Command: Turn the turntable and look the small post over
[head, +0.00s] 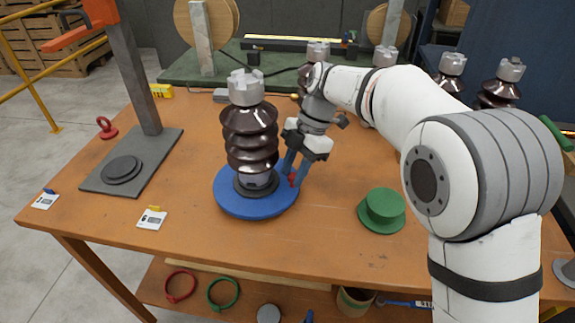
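The blue turntable (227,203) lies flat on the wooden bench, left of centre. A brown ribbed insulator post (250,133) with a grey metal cap stands upright on it, on a dark round base. My gripper (292,179) reaches down at the turntable's right edge, close beside the post's foot. Its two blue fingers stand either side of a small red piece at the rim. I cannot tell whether they press on it. The post's far side is hidden.
A green hat-shaped piece (382,210) sits to the right. A grey stand (133,160) with an upright column is at the left. White tags (152,218) lie near the front edge. More insulators (451,72) stand behind my arm. The bench front between turntable and green piece is clear.

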